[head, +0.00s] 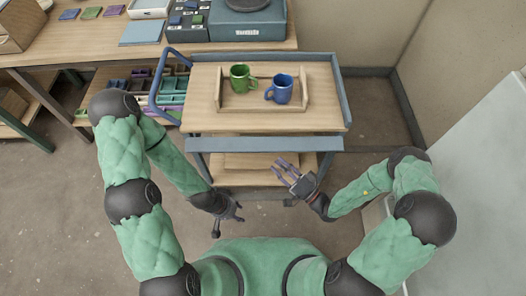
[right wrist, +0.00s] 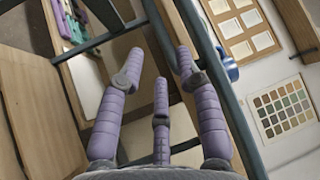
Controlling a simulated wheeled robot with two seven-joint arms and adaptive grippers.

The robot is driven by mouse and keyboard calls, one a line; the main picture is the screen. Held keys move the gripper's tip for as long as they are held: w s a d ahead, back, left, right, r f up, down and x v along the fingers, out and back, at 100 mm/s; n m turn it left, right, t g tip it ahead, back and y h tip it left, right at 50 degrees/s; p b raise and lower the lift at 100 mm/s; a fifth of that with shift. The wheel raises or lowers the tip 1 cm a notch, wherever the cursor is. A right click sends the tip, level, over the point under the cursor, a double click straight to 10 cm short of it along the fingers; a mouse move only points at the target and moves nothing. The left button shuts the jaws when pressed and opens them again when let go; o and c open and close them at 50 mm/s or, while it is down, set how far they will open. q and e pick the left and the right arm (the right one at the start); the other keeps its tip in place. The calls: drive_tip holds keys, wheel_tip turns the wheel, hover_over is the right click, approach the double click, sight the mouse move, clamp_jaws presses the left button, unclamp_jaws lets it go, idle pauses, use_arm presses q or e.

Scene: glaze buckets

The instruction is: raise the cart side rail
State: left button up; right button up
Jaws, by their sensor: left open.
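The cart (head: 198,100) has a wooden top. A blue-grey side rail (head: 265,144) runs along its near side, below the top's near edge. My right gripper (head: 286,170), with purple fingers, is just in front of this rail, right of its middle. In the right wrist view the fingers of my right gripper (right wrist: 160,65) are spread with nothing between them, close to blue-grey bars; I cannot tell whether they touch. My left gripper (head: 231,210) is dark, open and empty, low in front of the cart.
A wooden tray (head: 265,106) on the cart holds a green mug (head: 241,78) and a blue mug (head: 280,89). A blue push handle (head: 153,100) is on the cart's left. A workbench (head: 110,47) stands behind, and a pale panel (head: 485,170) is at right.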

sight(263, 151)
drive_tip(key=shift+b+x, duration=0.95)
drive_tip(key=shift+x, duration=3.25)
clamp_jaws()
